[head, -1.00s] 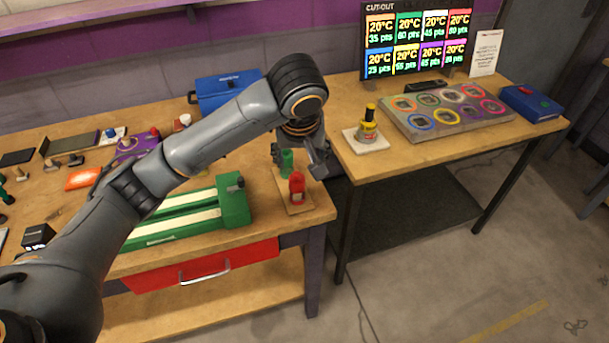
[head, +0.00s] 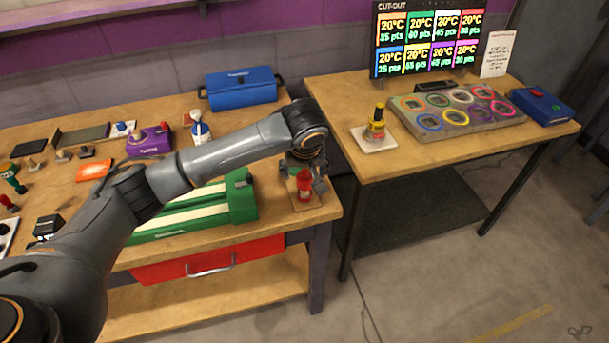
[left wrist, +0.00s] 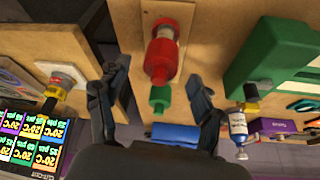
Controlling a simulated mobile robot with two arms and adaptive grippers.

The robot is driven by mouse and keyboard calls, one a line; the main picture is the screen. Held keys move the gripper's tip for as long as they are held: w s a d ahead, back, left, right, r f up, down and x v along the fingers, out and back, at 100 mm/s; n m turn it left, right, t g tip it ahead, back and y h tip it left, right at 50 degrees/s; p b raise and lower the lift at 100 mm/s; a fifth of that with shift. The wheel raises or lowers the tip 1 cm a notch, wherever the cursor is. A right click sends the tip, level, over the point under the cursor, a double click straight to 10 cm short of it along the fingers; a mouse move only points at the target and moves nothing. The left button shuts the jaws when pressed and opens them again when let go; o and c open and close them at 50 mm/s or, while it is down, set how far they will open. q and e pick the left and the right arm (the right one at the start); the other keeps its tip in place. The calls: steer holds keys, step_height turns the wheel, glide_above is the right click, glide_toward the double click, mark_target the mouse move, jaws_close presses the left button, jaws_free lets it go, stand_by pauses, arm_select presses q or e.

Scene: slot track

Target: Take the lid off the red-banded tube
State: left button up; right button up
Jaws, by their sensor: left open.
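The red-banded tube (head: 304,186) stands upright on a small wooden board (head: 306,206) at the right front corner of the left table. In the left wrist view its large red top (left wrist: 162,60) lies between my fingers, with a paler part and another red band (left wrist: 168,22) beyond it. My left gripper (head: 303,177) is open, one finger on each side of the red top; I cannot tell whether either touches it. A green piece (left wrist: 160,98) shows close to the red tube in the wrist view; in the head view my gripper mostly hides it. My right gripper is out of view.
A green machine (head: 243,204) stands left of the board. A blue box (head: 240,90) and a white-and-blue bottle (head: 200,130) are behind. The right table holds a yellow bottle (head: 376,124) and a grey ring tray (head: 455,125). A gap separates the tables.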

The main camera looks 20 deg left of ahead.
arm_select(q)
steer(key=shift+x, duration=0.8)
steer(key=c, duration=0.8)
steer(key=shift+d+r, duration=0.1)
steer(key=shift+r, duration=0.05)
